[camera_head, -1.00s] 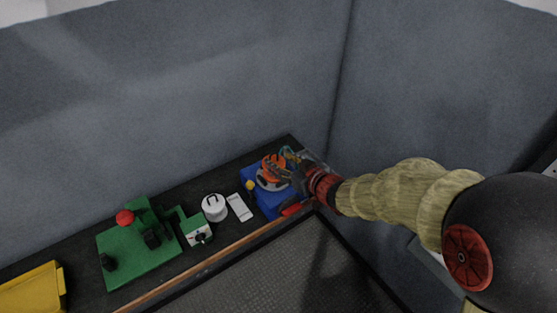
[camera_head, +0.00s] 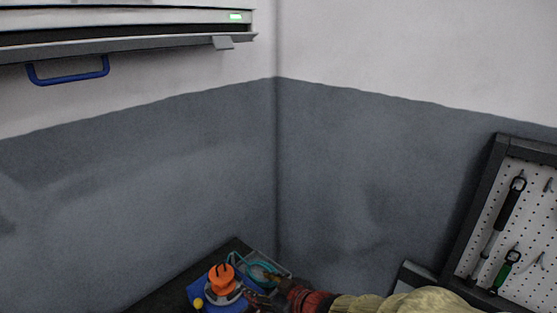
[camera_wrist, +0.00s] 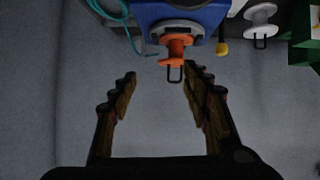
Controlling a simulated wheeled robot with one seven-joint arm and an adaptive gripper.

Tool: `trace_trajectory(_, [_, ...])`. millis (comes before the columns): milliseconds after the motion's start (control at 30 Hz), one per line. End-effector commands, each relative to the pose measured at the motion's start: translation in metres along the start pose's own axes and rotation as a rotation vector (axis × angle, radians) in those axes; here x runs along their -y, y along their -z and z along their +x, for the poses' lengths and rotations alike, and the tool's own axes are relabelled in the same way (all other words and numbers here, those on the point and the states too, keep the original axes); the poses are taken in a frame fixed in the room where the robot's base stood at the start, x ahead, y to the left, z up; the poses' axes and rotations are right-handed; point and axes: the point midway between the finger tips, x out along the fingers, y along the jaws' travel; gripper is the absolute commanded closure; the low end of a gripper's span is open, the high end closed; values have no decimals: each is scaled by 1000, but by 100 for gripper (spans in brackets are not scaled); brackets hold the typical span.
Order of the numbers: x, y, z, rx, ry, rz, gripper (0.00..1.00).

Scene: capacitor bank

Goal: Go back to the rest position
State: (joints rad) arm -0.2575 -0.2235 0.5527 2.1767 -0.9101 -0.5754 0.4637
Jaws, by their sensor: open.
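My gripper (camera_wrist: 160,92) is open and empty in the wrist view, its two jagged fingers spread apart. In the head view my gripper (camera_head: 268,292) is low at the bottom edge, beside the blue block with the orange-handled part. That orange part (camera_head: 221,278) stands on the blue block (camera_head: 203,294); in the wrist view the orange part (camera_wrist: 175,50) shows beyond and between the fingertips, with the blue block (camera_wrist: 180,14) behind it. I cannot tell the exact gap between them.
A teal cable (camera_head: 262,272) lies in a tray by the wall corner. A yellow knob (camera_head: 198,303) is on the blue block. A pegboard with tools (camera_head: 507,215) hangs at right. A cabinet with a blue handle (camera_head: 68,72) is at upper left. Grey walls meet behind.

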Motion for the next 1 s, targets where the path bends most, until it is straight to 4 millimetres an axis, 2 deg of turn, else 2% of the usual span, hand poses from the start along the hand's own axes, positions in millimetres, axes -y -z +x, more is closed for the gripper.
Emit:
trace_trajectory(33, [-11,-21,-2,68,-46,1,52])
trace_trajectory(100, [-30,-50,-11,179,-123,6,52])
trace_trajectory(167, [-45,-68,-26,269,-190,18,52])
trace_trajectory(267, [-66,-94,-62,411,-293,56,52])
trace_trajectory(333, [-76,-108,-94,504,-353,102,52])
trace_trajectory(433, [-78,-125,-144,625,-416,187,52])
trace_trajectory(500, [-71,-133,-179,696,-440,258,52])
trace_trajectory(567, [-61,-137,-209,744,-450,325,52])
trace_trajectory(600, [-51,-139,-227,769,-450,372,52])
trace_trajectory(733, [-16,-136,-280,794,-435,522,52])
trace_trajectory(833, [1,-125,-304,750,-434,604,52])
trace_trajectory(1000, [-2,-102,-327,621,-488,638,52])
